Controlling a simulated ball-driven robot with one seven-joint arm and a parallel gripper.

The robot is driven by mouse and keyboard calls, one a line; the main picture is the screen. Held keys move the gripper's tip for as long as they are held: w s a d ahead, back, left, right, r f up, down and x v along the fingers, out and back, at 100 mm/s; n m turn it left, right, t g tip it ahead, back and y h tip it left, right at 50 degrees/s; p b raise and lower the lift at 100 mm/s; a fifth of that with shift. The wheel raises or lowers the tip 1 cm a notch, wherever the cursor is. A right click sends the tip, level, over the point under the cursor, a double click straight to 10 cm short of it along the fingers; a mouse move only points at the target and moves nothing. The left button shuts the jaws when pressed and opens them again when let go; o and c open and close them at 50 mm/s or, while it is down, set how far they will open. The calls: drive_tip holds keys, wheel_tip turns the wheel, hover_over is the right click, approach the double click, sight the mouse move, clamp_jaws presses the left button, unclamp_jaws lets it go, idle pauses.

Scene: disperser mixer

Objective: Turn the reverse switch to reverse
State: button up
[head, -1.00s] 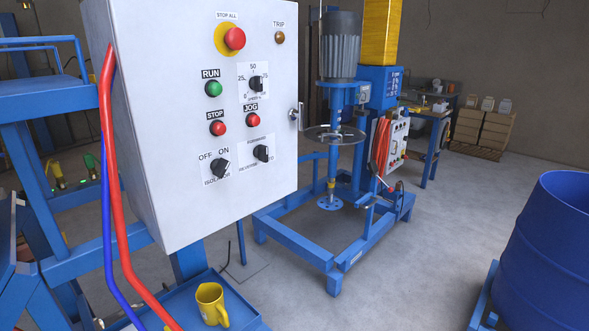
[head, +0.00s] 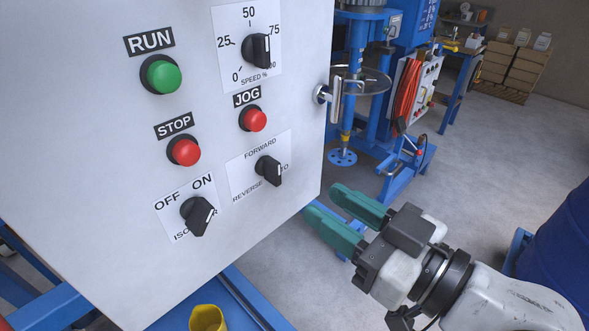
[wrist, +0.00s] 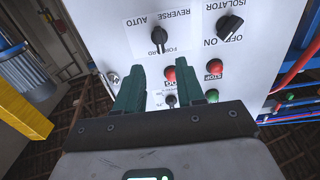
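The reverse switch (head: 268,170) is a black rotary knob on a white plate, labelled FORWARD at the top, REVERSE at lower left and AUTO at lower right. In the wrist view the switch (wrist: 158,38) appears upside down, and its pale mark seems to lie on the FORWARD side; its exact setting is hard to tell. My gripper (head: 326,203) has green fingers, spread apart and empty. It is to the right of and below the switch in the head view. In the wrist view the fingers (wrist: 158,78) point towards the panel, with the switch beyond their tips.
The white panel (head: 75,120) also carries a black isolator knob (head: 198,215) at lower left, a red JOG button (head: 253,119), a red STOP button (head: 184,151), and a speed knob (head: 256,50). A metal door handle (head: 333,97) sticks out at its right edge. A blue drum (head: 560,240) stands right.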

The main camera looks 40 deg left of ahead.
sight(279, 174)
drive_tip(key=a, duration=0.3)
drive_tip(key=a+p, duration=0.1)
drive_tip(key=a, duration=0.2)
drive_tip(key=a+p, duration=0.1)
drive_tip(key=a, duration=0.2)
drive_tip(key=shift+w+a+f, duration=0.1)
drive_tip(key=shift+w, duration=0.25)
clamp_jaws()
